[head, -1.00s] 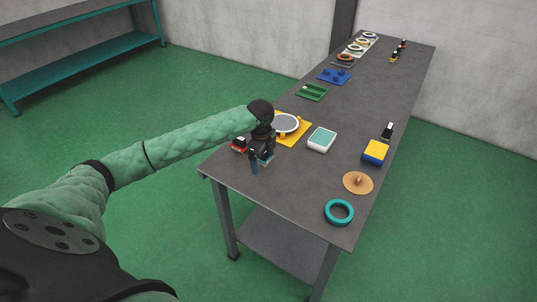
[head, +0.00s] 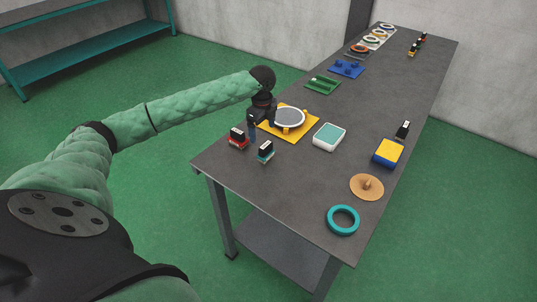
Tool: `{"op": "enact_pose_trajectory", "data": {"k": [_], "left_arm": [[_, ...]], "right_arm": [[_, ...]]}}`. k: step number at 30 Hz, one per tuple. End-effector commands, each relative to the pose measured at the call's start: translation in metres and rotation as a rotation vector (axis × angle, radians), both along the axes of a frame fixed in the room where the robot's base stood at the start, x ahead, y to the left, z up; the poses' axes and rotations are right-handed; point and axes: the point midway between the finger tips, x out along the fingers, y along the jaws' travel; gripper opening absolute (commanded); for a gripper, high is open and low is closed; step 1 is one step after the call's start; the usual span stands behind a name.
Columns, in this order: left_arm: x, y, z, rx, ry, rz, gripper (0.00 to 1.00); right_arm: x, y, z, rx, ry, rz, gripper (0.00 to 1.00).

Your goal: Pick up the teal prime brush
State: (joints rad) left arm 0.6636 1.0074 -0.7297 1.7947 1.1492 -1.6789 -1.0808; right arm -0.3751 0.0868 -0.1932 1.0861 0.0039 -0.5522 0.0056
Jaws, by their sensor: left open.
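The teal brush (head: 265,152), a small block with a black upper part and a white face, stands upright on the table near its left edge. A similar red brush (head: 237,139) stands to its left. My left gripper (head: 255,131) is open and empty, its fingers pointing down. In the picture it is just above and behind the gap between the two brushes, apart from the teal one. Its exact height above the table is hard to tell. My right gripper is not in view.
A yellow board with a round grey-topped piece (head: 289,116) lies right behind the gripper. A teal-topped white box (head: 329,137), a blue and yellow block (head: 388,153), a tan lidded disc (head: 367,187) and a teal ring (head: 343,220) are to the right. The front table (head: 270,190) is clear.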

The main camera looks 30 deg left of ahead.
Motion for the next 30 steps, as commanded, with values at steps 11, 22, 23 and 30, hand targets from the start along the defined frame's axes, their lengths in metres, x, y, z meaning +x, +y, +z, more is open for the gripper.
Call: {"op": "enact_pose_trajectory", "data": {"k": [11,22,23,30], "left_arm": [[0.000,0.000,-0.031,0.000,0.001,0.000,0.89],[0.000,-0.001,-0.057,0.000,0.001,0.000,0.89],[0.000,-0.001,-0.058,-0.001,0.001,0.000,0.89],[-0.001,-0.005,-0.075,-0.001,0.003,0.000,0.89]], "right_arm": [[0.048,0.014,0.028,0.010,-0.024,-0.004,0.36],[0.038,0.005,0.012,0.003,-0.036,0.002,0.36],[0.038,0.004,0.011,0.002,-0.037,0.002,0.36],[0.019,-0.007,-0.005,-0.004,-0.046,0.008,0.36]]}}
